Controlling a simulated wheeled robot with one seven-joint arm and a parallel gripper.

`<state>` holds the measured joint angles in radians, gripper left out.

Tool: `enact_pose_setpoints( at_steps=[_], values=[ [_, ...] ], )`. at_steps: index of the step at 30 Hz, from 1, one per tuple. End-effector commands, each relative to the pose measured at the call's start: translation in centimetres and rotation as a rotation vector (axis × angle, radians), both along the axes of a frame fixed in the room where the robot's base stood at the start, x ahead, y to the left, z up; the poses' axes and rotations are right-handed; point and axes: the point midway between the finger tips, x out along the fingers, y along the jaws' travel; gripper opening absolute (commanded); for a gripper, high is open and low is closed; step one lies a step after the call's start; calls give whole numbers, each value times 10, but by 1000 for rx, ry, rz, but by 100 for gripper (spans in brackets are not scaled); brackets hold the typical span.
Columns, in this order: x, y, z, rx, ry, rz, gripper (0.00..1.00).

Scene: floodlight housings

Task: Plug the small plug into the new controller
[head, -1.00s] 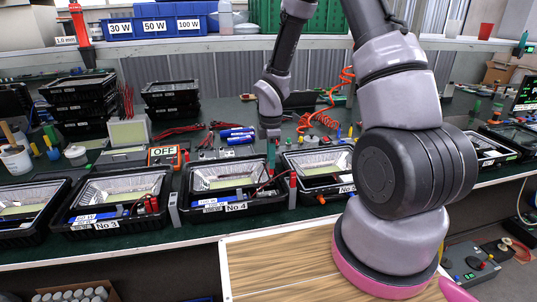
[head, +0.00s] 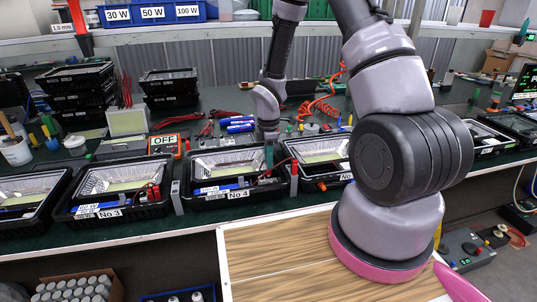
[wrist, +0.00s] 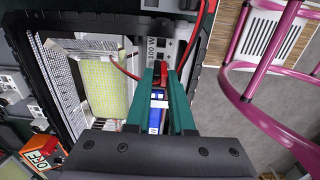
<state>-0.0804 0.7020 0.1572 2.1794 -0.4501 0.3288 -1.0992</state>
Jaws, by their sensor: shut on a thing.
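The floodlight housing No. 4 (head: 192,190) lies open on the bench, with a reflector and a yellow light panel inside. A blue controller (head: 222,188) lies along its front side. It also shows in the wrist view (wrist: 157,112), between and below my fingers. My gripper (head: 268,160) is low over the right end of this housing. In the wrist view my green fingers (wrist: 161,75) are shut on the small plug (wrist: 159,73), a dark piece with red wire. Whether the plug touches the controller is hidden by the fingers.
Housing No. 3 (head: 72,205) stands to the left and another housing (head: 334,176) close to the right. A multimeter (head: 165,145) marked OFF, blue markers (head: 238,125) and red leads lie behind. A red clip lead (head: 294,168) rises beside my gripper.

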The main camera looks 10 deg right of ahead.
Motion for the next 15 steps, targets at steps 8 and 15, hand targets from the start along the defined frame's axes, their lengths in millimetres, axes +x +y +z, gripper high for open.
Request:
enact_pose_setpoints(
  at_steps=[8, 15],
  values=[
    [0, 0, -16, -1, 0, 0, 0],
    [0, 0, -19, 0, -1, 0, 0]
  ],
)
